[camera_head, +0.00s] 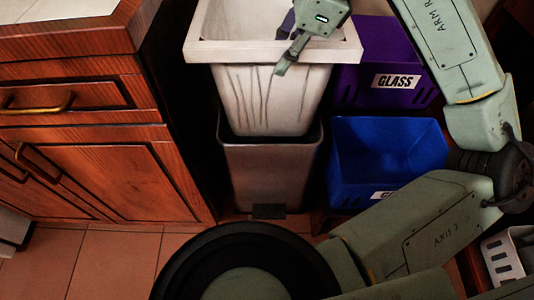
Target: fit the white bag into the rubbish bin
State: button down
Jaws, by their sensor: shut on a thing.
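The white bag (272,98) looks like an open, square-rimmed liner with creased sides. Its lower end overlaps the top of the grey rubbish bin (270,165), which stands on the floor with a dark rim and a pedal at its foot. The bag's wide rim is well above the bin's rim; how deep its bottom sits inside is hidden. My gripper (290,47) is at the front rim of the bag, right of its middle, with one finger outside the front wall. It is shut on the bag's rim.
A purple crate marked GLASS (395,82) and a blue crate (386,150) stand right of the bin. A wooden cabinet (115,170) is close on the left. Tiled floor (115,262) shows in front. A white basket (505,255) is at lower right.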

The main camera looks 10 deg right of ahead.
aim_at(282, 145)
notch_tip(282, 145, down, 28)
jog(key=b, duration=0.5)
jog(key=shift+r+b, duration=0.15)
jog(key=shift+b, duration=0.25)
jog(key=shift+f+b, duration=0.3)
jog(key=shift+b, duration=0.3)
jog(key=c, duration=1.9)
grip_release()
jog(key=o, duration=0.5)
jog(key=shift+c, duration=0.2)
jog(key=shift+r, duration=0.1)
